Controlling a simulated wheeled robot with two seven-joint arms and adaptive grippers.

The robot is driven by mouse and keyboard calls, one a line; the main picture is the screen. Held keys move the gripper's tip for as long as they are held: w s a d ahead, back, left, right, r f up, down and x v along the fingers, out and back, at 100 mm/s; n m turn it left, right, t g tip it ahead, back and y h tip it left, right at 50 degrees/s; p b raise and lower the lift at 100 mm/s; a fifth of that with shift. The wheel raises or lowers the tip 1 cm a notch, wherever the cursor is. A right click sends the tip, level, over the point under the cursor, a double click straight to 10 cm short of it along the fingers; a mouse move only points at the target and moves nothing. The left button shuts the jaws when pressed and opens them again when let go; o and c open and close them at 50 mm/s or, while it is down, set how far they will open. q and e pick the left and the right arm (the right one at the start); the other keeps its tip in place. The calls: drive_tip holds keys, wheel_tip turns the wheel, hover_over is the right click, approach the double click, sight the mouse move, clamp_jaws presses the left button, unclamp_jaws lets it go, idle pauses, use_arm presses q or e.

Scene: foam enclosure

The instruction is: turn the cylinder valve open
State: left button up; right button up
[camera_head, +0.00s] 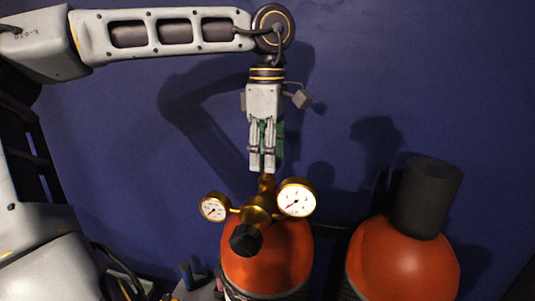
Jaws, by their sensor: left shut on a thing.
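A red gas cylinder (266,262) stands at the bottom middle, with a brass regulator (257,210) on top. The regulator carries two round gauges, a smaller left one (214,207) and a larger right one (296,199), and a black knob (246,240) in front. My left gripper (262,165) points down right above the regulator, with its fingers close together. My right gripper is out of view.
A second red cylinder (402,265) with a dark cap (427,197) stands to the right. A plain blue wall (420,70) is behind. Cables and small items crowd the bottom left. The upper right is free of objects.

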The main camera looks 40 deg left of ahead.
use_arm(q)
drive_tip(key=n+b, duration=0.1)
drive_tip(key=n, duration=0.3)
drive_tip(key=n+b, duration=0.1)
drive_tip(key=n, duration=0.6)
drive_tip(key=shift+w, duration=0.1)
drive_tip(key=n+b, duration=0.1)
drive_tip(key=n, duration=0.1)
drive_tip(key=shift+n, duration=0.3)
drive_tip(key=n, duration=0.3)
drive_tip(key=shift+b, duration=0.4)
drive_tip(key=shift+r+n+b, duration=0.1)
drive_tip(key=shift+n+b, duration=0.25)
drive_tip(key=shift+n, duration=2.05)
